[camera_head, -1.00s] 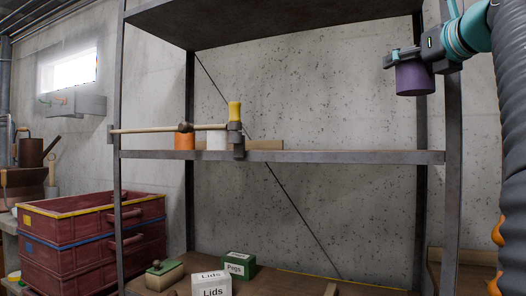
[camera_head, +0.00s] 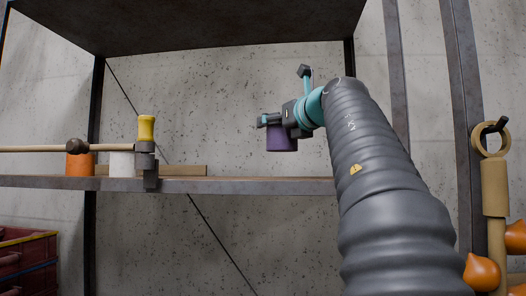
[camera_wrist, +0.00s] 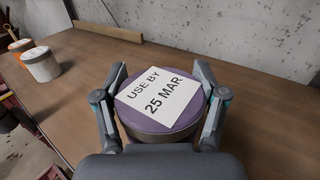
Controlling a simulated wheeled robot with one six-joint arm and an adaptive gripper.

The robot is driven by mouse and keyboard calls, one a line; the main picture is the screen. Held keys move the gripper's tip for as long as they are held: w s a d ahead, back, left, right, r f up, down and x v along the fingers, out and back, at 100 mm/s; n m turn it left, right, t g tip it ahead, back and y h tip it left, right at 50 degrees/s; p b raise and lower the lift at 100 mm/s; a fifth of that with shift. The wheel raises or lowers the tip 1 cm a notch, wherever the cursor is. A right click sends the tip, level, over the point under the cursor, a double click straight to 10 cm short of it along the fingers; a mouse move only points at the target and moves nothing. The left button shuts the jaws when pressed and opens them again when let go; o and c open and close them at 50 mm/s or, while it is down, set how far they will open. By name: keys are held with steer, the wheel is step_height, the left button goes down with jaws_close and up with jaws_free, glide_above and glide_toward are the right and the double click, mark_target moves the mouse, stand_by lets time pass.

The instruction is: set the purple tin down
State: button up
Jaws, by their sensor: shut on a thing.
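The purple tin (camera_head: 281,139) is in my gripper (camera_head: 277,122), in front of the grey wall and over the right part of the middle shelf (camera_head: 250,186) in the head view. In the wrist view the tin (camera_wrist: 160,102) has a purple lid with a white label reading "USE BY 25 MAR". The fingers of my gripper (camera_wrist: 161,98) are shut on its two sides. In the head view the tin's bottom appears above the shelf's front edge. The wrist view hides the tin's underside, so I cannot tell if it touches the shelf.
An orange tin (camera_head: 79,167) and a white tin (camera_head: 122,163) stand there too. A wooden strip (camera_wrist: 108,32) lies at the back. Shelf around my gripper is clear.

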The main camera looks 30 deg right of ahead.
mark_target(282, 146)
steer(key=shift+w+a+f+b, duration=0.35)
steer(key=shift+w+f, duration=0.1)
steer(key=shift+f, duration=0.55)
steer(key=shift+w+a+f+b, duration=0.25)
steer(key=shift+w+f+b, duration=0.2)
steer(key=shift+f, duration=0.55)
steer(key=shift+w+a+f+b, duration=0.3)
steer(key=shift+w+f, duration=0.15)
steer(key=shift+f, duration=0.55)
steer(key=o, duration=1.4)
steer(key=shift+f, duration=0.15)
steer(key=shift+r, duration=0.2)
steer(key=s+b, duration=0.1)
steer(key=s, duration=1.1)
steer(key=shift+f+b, duration=0.1)
steer(key=shift+b, duration=0.2)
